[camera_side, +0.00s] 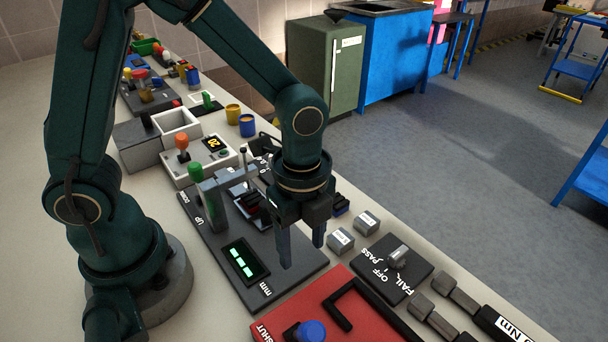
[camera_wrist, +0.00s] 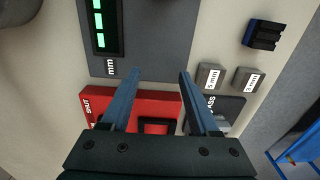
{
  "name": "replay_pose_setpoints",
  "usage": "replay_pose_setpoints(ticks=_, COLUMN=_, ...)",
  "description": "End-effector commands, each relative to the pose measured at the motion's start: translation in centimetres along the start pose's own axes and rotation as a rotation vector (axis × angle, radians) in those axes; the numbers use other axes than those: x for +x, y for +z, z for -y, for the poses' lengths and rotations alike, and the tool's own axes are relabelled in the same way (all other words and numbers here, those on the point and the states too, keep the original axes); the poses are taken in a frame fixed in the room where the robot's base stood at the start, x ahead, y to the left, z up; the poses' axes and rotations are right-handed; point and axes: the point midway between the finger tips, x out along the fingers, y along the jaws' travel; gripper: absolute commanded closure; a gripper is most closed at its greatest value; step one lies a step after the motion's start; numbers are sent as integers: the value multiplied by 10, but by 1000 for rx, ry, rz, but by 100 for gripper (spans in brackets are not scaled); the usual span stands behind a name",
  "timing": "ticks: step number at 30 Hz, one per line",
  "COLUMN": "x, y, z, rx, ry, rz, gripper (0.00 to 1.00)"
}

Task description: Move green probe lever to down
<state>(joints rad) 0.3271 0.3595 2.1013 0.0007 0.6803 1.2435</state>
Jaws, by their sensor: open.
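The green probe lever (camera_side: 195,172) has a green knob and stands at the back left end of a dark grey gauge panel (camera_side: 285,285). The panel reads UP and DOWN near the lever. A grey upright post stands beside the lever. A display with green bars (camera_side: 246,260) sits at the panel's front and also shows in the wrist view (camera_wrist: 103,25). My gripper (camera_side: 302,256) is open and empty, pointing down above the front right part of the panel, apart from the lever. The gripper (camera_wrist: 158,75) shows two separated fingers in the wrist view, where the lever is not visible.
In front are a red panel (camera_side: 375,328) with a blue knob and a FAIL/OFF/PASS switch panel (camera_side: 405,280). Two grey mm blocks (camera_side: 367,222) stand to the right. Behind is a light box with an orange knob (camera_side: 182,143).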

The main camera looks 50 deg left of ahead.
Motion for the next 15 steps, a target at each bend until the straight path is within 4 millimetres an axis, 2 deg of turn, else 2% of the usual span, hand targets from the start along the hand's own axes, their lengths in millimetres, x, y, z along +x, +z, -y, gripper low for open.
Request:
replay_pose_setpoints(ticks=6, x=0, y=-16, z=-1, rx=1, ry=1, rz=1, gripper=38)
replay_pose_setpoints(ticks=14, x=0, y=-17, z=-1, rx=-1, ry=1, rz=1, gripper=38)
replay_pose_setpoints(ticks=15, x=0, y=-17, z=-1, rx=-1, ry=0, rz=1, gripper=42)
